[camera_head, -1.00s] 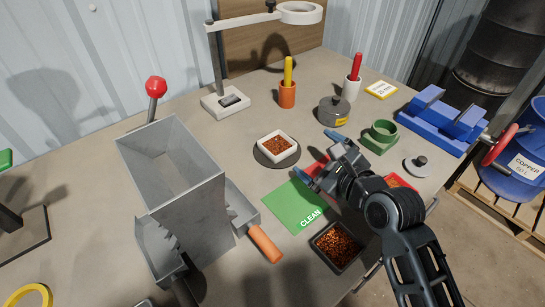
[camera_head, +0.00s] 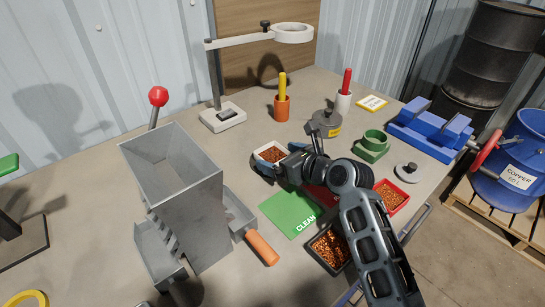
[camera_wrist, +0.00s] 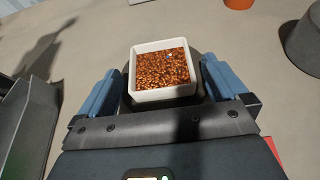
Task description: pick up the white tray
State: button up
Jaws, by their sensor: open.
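The white tray (camera_wrist: 161,96) is a small square tray filled with copper-coloured granules. It sits on a dark round base (camera_wrist: 128,104), and in the wrist view it lies between my two blue fingers. In the head view the white tray (camera_head: 260,149) is partly hidden by my gripper (camera_head: 268,159). In the wrist view my gripper (camera_wrist: 160,92) is open, with one finger on each side of the tray and a gap to it on both sides. I cannot tell the height of the fingers over the table.
A green mat (camera_head: 290,212) marked CLEAN lies in front. A black tray (camera_head: 324,262) and a red tray (camera_head: 395,203) of granules are near my arm. A grey hopper (camera_head: 180,200) stands left. An orange cup (camera_head: 281,110) and a grey lidded pot (camera_head: 326,118) stand behind.

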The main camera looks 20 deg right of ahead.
jog(key=shift+w+a+f, duration=0.1)
jog(key=shift+w+f, duration=0.05)
jog(key=shift+w, duration=0.15)
jog(key=shift+c, duration=0.3)
jog(key=c, duration=1)
